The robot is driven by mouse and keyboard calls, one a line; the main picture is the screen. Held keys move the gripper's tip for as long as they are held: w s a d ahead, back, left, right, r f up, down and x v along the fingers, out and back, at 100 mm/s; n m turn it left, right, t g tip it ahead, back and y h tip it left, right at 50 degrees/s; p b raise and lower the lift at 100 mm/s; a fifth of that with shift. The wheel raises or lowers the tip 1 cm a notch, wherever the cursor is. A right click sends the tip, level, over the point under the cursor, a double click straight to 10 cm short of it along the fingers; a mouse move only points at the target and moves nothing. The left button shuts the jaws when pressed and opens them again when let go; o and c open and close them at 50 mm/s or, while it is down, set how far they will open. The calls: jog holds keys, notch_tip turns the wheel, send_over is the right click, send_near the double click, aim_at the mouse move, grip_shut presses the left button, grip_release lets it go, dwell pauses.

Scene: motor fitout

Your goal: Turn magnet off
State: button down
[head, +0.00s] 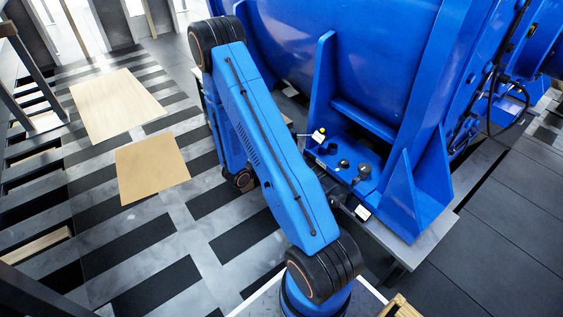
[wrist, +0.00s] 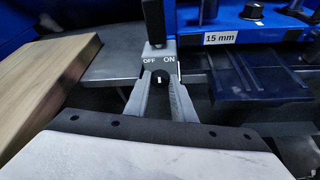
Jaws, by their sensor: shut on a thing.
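In the wrist view, a magnet switch block (wrist: 159,52) has a pale face with the words OFF at left and ON at right. A round black knob (wrist: 159,77) sits below the words, with a small white mark on its face. The mark looks about upright; I cannot tell which word it is set to. My gripper (wrist: 160,84) has its two grey fingers shut on the knob, one on each side. In the head view, my gripper and the switch cannot be made out behind my blue arm.
A dark upright post (wrist: 153,20) rises above the switch. A wooden board (wrist: 50,82) lies left of it. A blue fixture with a 15 mm label (wrist: 220,38) and black knob (wrist: 253,11) stands at right. The large blue motor housing (head: 335,45) rises beside my arm.

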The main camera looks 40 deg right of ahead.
jog(key=shift+s+f+m+t+h, duration=0.15)
jog(key=shift+m+t+h, duration=0.15)
jog(key=shift+m+t, duration=0.8)
jog(key=shift+s+f+m+t+h, duration=0.15)
jog(key=shift+m+t+h, duration=0.25)
jog(key=shift+m, duration=1.2)
jog(key=shift+r, duration=0.1)
jog(key=c, duration=1.5)
grip_release()
jog(key=v, duration=1.7)
jog(key=shift+s+a+r, duration=0.1)
jog(key=shift+s+a, duration=0.05)
jog(key=shift+s, duration=0.05)
